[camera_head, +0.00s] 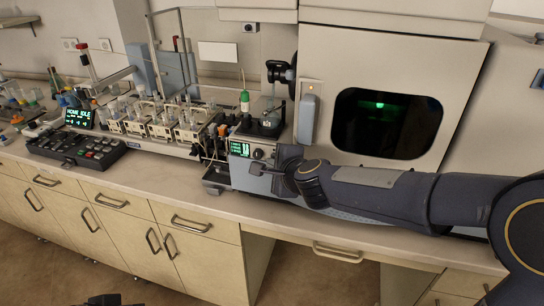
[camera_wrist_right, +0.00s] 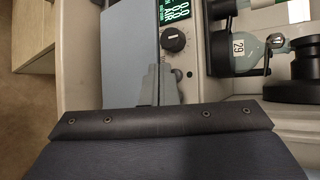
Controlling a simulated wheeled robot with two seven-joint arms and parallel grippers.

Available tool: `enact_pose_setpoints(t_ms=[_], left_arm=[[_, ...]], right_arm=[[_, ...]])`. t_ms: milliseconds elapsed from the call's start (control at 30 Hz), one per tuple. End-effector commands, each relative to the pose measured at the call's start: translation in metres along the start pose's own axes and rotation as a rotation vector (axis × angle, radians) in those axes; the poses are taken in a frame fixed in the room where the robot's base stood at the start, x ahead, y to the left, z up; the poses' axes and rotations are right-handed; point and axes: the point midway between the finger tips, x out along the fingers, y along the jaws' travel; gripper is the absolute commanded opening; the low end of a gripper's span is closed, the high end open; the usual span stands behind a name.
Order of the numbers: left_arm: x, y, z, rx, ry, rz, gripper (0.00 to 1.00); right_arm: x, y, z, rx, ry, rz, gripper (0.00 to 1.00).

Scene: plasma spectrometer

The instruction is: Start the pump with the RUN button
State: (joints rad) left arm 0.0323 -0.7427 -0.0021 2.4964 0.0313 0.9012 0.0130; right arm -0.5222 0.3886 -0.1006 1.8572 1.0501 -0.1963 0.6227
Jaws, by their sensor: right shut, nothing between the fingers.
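The pump (camera_head: 250,180) is a grey-blue unit on the bench with a lit green display (camera_head: 240,149) on its front. In the right wrist view the display (camera_wrist_right: 173,11) sits above a dark round knob (camera_wrist_right: 173,39). My right gripper (camera_head: 263,169) is shut and empty, at the pump's front below the knob. Its fingertips (camera_wrist_right: 160,70) show in the wrist view just under the knob, over the panel's lower part. I cannot tell whether they touch the panel. No RUN label is readable; the fingers may cover part of the panel.
A bottle marked 29 (camera_wrist_right: 246,50) stands right of the pump panel. An autosampler with racks of vials (camera_head: 165,122) and a black keypad box (camera_head: 76,150) stand to the left. The large spectrometer with a dark window (camera_head: 385,125) rises behind my right arm.

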Motion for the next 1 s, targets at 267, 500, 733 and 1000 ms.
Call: enact_pose_setpoints(t_ms=[267,500,733,1000], left_arm=[[-0.002,0.001,-0.001,0.0,0.0,0.0,0.0],[-0.003,0.002,-0.002,0.0,0.0,0.0,0.0],[-0.004,0.002,-0.002,0.0,0.0,0.0,0.0],[-0.003,0.002,-0.002,0.0,0.0,0.0,0.0]], right_arm=[[-0.019,-0.008,0.009,0.001,0.006,-0.038,0.0],[-0.034,0.008,0.024,0.0,0.001,-0.031,0.0],[-0.043,0.018,0.031,0.002,0.001,-0.027,0.0],[-0.043,0.02,0.031,0.002,0.001,-0.024,0.0]])
